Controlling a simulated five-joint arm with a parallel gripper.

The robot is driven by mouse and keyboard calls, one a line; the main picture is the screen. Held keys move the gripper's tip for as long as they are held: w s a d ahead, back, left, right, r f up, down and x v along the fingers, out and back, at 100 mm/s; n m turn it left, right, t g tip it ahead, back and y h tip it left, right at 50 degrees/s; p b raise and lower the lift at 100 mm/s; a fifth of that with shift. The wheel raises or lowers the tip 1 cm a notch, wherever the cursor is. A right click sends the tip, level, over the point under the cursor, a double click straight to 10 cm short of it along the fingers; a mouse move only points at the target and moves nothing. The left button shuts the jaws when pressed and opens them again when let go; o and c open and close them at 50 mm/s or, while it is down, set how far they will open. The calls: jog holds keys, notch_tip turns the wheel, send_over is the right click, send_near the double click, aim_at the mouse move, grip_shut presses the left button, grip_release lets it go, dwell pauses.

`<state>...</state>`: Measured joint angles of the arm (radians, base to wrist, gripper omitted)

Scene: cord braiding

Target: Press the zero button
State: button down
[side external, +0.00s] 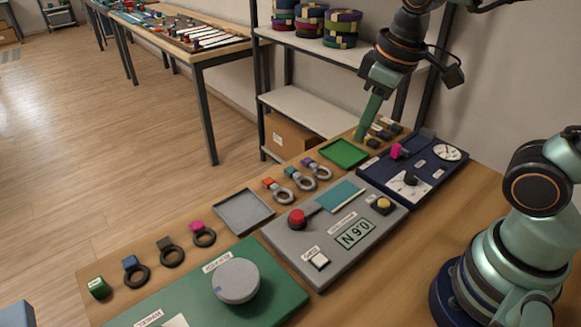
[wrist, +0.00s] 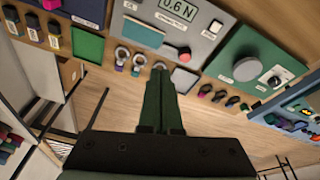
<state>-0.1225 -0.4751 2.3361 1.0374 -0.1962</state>
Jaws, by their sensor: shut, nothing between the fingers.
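The zero button looks to be the small white square button (side external: 319,261) at the front of the grey panel (side external: 285,240), beside a small label that is hard to read. It also shows in the wrist view (wrist: 215,26). Next to it is a display (side external: 355,235) reading 0.6 N. My gripper (side external: 361,137) has green fingers pointing down, shut and empty, near the green tray at the back of the table. In the wrist view my gripper (wrist: 160,74) is well apart from the button.
A green panel with a grey dial (side external: 236,281) lies to the left, a dark blue panel (side external: 428,165) to the right. Ring-handled pieces, a green tray (side external: 344,153) and a grey tray (side external: 243,211) line the far edge.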

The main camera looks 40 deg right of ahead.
jog(key=a+f+n+g+h, duration=0.1)
jog(key=a+f+n+g, duration=0.3)
jog(key=a+n+g, duration=0.15)
jog(key=n+g+h, duration=0.3)
jog(key=n+g, duration=0.1)
jog(key=n, duration=0.4)
send_over(316, 260)
jog(key=shift+t, duration=0.25)
jog(key=shift+f, duration=2.95)
jog(key=shift+f, duration=0.1)
jog(key=shift+f, duration=4.3)
jog(key=shift+f, duration=0.1)
jog(key=shift+w+d+f, duration=0.1)
jog(key=shift+w+f, duration=0.05)
jog(key=shift+f, duration=0.2)
